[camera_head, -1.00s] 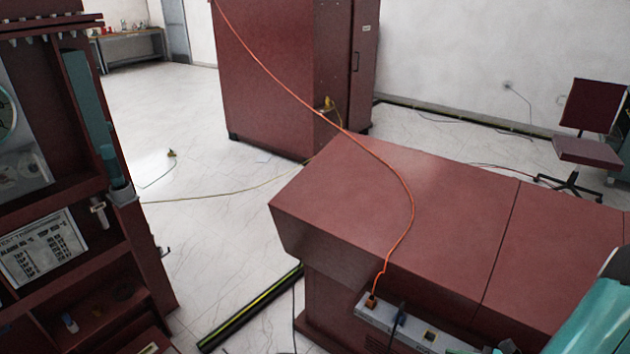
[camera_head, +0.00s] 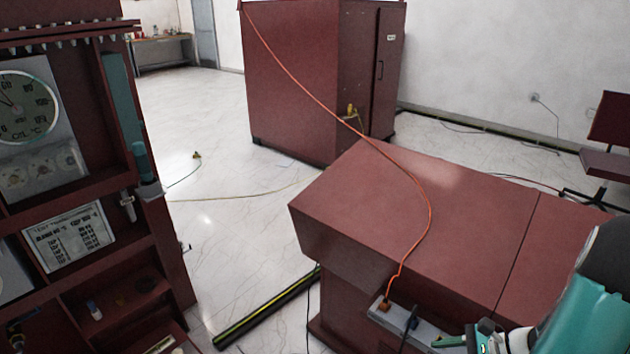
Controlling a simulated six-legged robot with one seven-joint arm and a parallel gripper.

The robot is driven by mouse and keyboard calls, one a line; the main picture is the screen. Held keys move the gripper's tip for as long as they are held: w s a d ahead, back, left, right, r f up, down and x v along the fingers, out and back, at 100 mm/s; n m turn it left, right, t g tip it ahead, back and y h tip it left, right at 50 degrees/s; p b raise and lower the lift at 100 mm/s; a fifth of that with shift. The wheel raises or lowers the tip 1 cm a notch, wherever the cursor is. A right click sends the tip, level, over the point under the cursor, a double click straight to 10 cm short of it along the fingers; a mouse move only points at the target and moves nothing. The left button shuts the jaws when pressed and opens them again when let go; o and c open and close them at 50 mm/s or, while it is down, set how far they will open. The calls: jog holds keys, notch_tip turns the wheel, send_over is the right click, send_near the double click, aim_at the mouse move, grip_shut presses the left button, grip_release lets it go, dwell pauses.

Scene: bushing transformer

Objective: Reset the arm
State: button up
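My arm shows at the lower right as a large teal link with a dark joint. At its lower end, small teal, white and black parts, which seem to be my gripper (camera_head: 465,339), are partly cut off by the bottom edge. They appear in front of the red desk-like cabinet, near the grey socket strip (camera_head: 432,333). The fingers are too small and cropped to show whether they are open or shut. I make out nothing held.
A red cabinet (camera_head: 430,215) fills the right foreground, with an orange cable (camera_head: 425,195) running over it. A tall red cabinet (camera_head: 290,85) stands behind. A red panel rack with a dial (camera_head: 25,105) stands left. Open white floor (camera_head: 215,130) lies between; a chair (camera_head: 605,165) is right.

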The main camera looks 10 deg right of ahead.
jog(key=s+a+r+n+h, duration=0.3)
jog(key=a+r+n+h, duration=0.6)
jog(key=a+r+n, duration=1.1)
notch_tip(320, 180, up, 3)
jog(key=shift+a+f+n, duration=0.15)
jog(key=shift+a+n, duration=0.05)
jog(key=shift+n, duration=0.5)
jog(key=shift+d, duration=0.2)
jog(key=shift+c, duration=0.4)
